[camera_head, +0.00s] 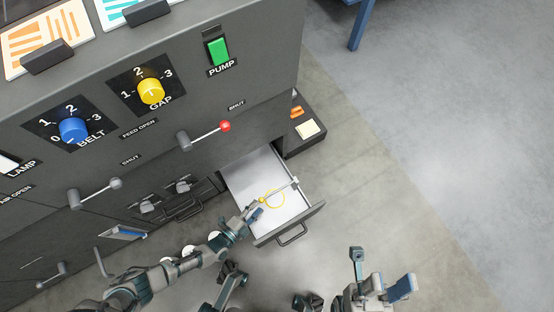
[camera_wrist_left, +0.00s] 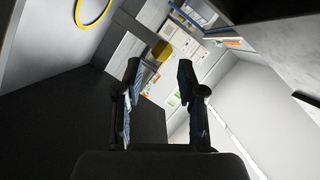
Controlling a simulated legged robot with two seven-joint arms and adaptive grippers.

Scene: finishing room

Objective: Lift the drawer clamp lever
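The open drawer (camera_head: 240,178) holds a clamp lever (camera_head: 280,191), a thin grey bar with a yellow knob at its near end. In the left wrist view the yellow knob (camera_wrist_left: 162,50) lies ahead of my fingers, around the gap between them. My left gripper (camera_head: 254,209) reaches over the drawer's left side, close to the knob. In the left wrist view its fingers (camera_wrist_left: 160,80) are apart with nothing between them. Contact with the knob cannot be told from the head view. My right gripper (camera_head: 388,284) is low at the right, away from the drawer, its fingers apart and empty.
The drawer front has a dark handle (camera_head: 292,234). The cabinet has a red-knobbed lever (camera_head: 225,126) above. Open floor (camera_head: 430,150) lies to the right.

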